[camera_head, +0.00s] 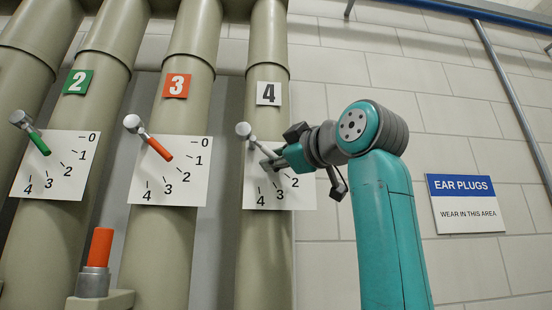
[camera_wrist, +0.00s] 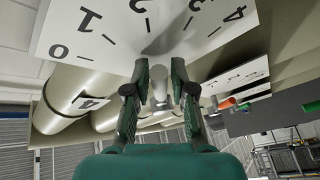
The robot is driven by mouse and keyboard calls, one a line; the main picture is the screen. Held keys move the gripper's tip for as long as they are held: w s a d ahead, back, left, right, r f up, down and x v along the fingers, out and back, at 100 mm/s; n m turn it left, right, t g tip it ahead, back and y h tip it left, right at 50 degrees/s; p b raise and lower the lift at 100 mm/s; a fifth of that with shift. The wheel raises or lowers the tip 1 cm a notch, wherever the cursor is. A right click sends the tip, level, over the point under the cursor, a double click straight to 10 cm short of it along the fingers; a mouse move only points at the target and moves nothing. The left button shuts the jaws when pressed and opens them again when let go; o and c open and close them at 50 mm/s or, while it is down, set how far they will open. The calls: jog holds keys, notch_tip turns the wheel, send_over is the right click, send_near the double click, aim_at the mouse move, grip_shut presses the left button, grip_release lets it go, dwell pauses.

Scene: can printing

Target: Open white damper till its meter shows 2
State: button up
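The white damper lever sits on the pipe marked 4 (camera_head: 269,93). Its pale silver knob (camera_head: 243,129) shows at the left of the white dial plate (camera_head: 306,194). My gripper (camera_head: 265,157) is at this lever, coming from the right, and covers part of the lever and dial. In the wrist view, the two fingertips (camera_wrist: 159,65) stand apart, with a pale lever (camera_wrist: 169,75) between or just behind them. A gap shows between the tips; firm contact is not visible. The dial plate in the wrist view (camera_wrist: 110,20) is upside down. The exact reading cannot be told.
Dampers with a green handle (camera_head: 39,143) and an orange handle (camera_head: 160,149) are on pipes to the left. An orange-topped fitting (camera_head: 100,247) stands low at left. An ear plugs sign (camera_head: 466,203) hangs on the right wall.

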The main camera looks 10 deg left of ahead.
jog(key=shift+o, duration=0.3)
jog(key=shift+s+d, duration=0.2)
jog(key=v, duration=1.1)
jog(key=shift+s, duration=0.2)
jog(key=shift+d, duration=0.1)
